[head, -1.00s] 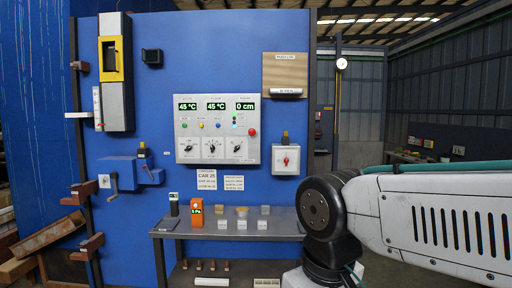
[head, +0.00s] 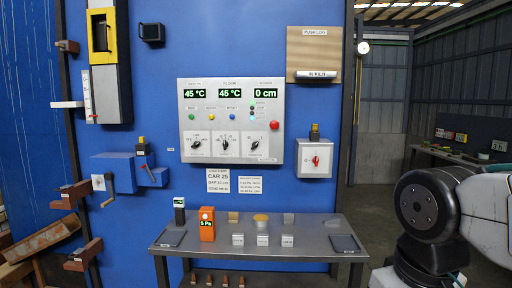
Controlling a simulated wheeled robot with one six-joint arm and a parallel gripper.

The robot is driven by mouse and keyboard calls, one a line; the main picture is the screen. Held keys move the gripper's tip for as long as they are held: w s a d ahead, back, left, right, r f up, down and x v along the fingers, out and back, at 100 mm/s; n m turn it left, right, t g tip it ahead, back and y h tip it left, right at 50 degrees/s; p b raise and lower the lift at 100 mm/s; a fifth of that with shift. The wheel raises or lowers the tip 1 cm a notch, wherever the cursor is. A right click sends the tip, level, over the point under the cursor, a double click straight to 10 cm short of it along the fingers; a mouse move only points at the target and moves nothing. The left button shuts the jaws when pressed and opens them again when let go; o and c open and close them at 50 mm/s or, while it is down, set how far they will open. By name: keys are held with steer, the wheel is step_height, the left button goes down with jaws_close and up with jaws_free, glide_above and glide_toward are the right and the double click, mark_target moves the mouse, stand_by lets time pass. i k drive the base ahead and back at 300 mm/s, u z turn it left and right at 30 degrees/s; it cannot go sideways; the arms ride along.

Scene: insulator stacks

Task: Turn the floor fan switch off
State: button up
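A white control panel (head: 231,100) is mounted on the blue wall, with three lit displays reading 45 °C, 45 °C and 0 cm. Below them are coloured buttons and three rotary switches: a left one (head: 196,145), a middle one (head: 225,145) and a right one (head: 254,145). Their small labels are too blurred to tell which is the floor fan switch. A separate white box with a red rotary switch (head: 315,161) hangs right of the panel. My arm shows at the lower right, well away from the panel. My gripper is out of view.
A grey bench (head: 292,240) below the panel holds an orange meter (head: 207,224), small blocks and dark trays. A blue box with a crank (head: 115,175) and wooden brackets are at left. An open hall lies right.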

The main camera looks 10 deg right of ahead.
mark_target(255, 144)
steer(key=k, duration=0.4)
steer(key=u, duration=1.05)
steer(key=i, duration=1.5)
steer(key=z, duration=1)
steer(key=i, duration=0.45)
steer(key=z, duration=0.55)
